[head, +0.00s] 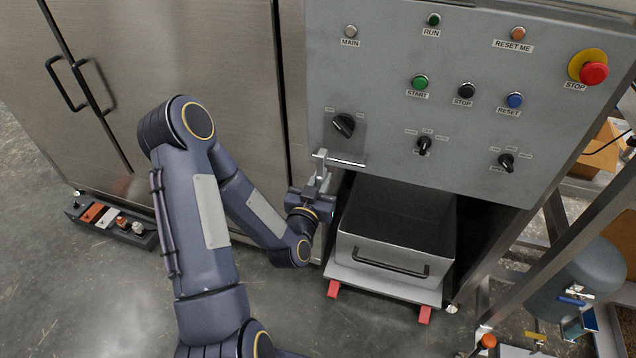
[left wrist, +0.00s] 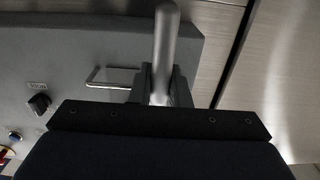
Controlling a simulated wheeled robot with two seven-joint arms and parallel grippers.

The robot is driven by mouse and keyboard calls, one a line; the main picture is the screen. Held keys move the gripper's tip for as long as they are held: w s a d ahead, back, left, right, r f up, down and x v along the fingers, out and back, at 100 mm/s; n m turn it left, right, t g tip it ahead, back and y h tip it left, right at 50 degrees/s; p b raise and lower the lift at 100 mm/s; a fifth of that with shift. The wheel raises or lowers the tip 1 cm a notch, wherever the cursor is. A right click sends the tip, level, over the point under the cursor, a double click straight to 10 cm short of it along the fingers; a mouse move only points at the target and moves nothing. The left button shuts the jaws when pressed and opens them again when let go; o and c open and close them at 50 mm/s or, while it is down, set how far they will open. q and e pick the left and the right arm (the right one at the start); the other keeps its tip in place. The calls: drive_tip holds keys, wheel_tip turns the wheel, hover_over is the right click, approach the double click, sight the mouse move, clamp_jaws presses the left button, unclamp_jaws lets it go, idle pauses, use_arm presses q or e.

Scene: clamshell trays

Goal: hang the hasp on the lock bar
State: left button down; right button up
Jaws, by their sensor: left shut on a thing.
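The lock bar (head: 347,161) is a thin bright metal bar standing off the lower left of the grey control panel, below a black rotary knob. It also shows in the left wrist view (left wrist: 112,84) as a silver bracket. My left gripper (head: 318,184) is just below the bar's left end, shut on a pale grey metal piece, which looks like the hasp (head: 321,157). In the left wrist view the hasp (left wrist: 165,45) is a grey shank beside the bar. I cannot tell whether they touch. My right gripper is not in view.
The control panel (head: 390,140) carries several buttons and knobs. An open grey drawer (head: 362,248) with a black handle is below it. A steel cabinet (head: 190,50) stands at left. A low tray (head: 148,240) of small parts lies on the floor.

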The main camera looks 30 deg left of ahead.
use_arm(q)
drive_tip(key=shift+p+x, duration=0.75)
drive_tip(key=shift+x, duration=0.8)
drive_tip(key=shift+w+f+b, duration=0.1)
drive_tip(key=shift+f+b, duration=0.2)
drive_tip(key=shift+b, duration=0.05)
drive_tip(key=shift+f+b, duration=1.1)
drive_tip(key=shift+b, duration=0.2)
drive_tip(key=c, duration=1.3)
unclamp_jaws()
